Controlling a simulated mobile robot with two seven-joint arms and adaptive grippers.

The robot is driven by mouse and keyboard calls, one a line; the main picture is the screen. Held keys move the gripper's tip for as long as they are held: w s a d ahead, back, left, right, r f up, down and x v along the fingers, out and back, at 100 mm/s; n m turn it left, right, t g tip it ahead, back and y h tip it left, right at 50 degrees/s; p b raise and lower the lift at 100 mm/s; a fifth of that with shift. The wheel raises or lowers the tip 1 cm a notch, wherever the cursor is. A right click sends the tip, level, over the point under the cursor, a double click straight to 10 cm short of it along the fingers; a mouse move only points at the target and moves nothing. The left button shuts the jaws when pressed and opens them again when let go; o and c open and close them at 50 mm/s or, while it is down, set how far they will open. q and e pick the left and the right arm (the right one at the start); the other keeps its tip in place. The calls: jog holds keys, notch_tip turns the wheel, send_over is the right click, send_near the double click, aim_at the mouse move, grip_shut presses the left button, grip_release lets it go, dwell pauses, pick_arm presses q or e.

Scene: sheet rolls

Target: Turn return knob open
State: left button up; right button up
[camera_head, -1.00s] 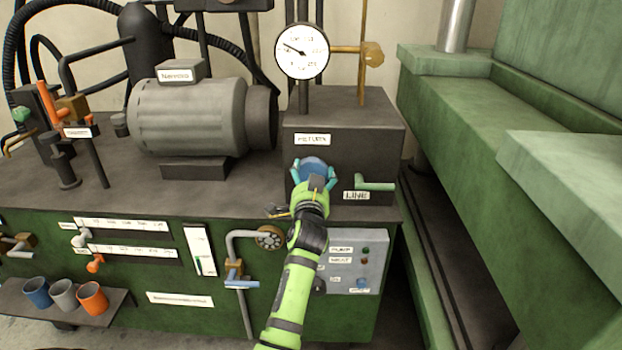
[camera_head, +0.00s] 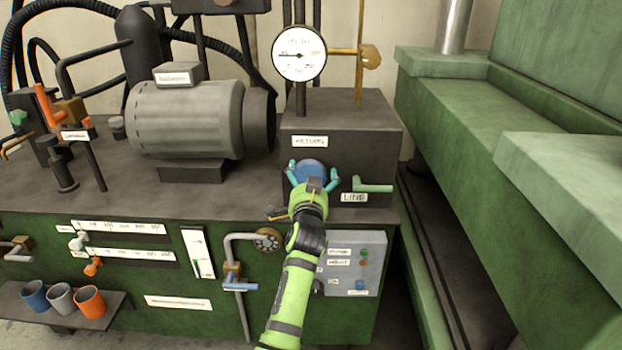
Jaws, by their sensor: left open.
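The blue round return knob (camera_head: 310,170) is on the front of the dark box, under a white label reading RETURN (camera_head: 310,141). My left gripper (camera_head: 312,174) is at the knob, its teal fingers spread apart on the knob's left and right sides. I cannot tell whether the fingertips touch it. The lower part of the knob is hidden behind the gripper. My right gripper is not in view.
A green lever (camera_head: 373,187) with a LINE label (camera_head: 354,197) is just right of the gripper. A pressure gauge (camera_head: 299,53) stands above the box. A grey control panel (camera_head: 352,263) is below. Green press beams (camera_head: 470,130) fill the right side.

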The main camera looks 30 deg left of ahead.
pick_arm(q)
jog(key=v, duration=0.7)
jog(key=shift+d, duration=0.25)
jog(key=shift+s, duration=0.1)
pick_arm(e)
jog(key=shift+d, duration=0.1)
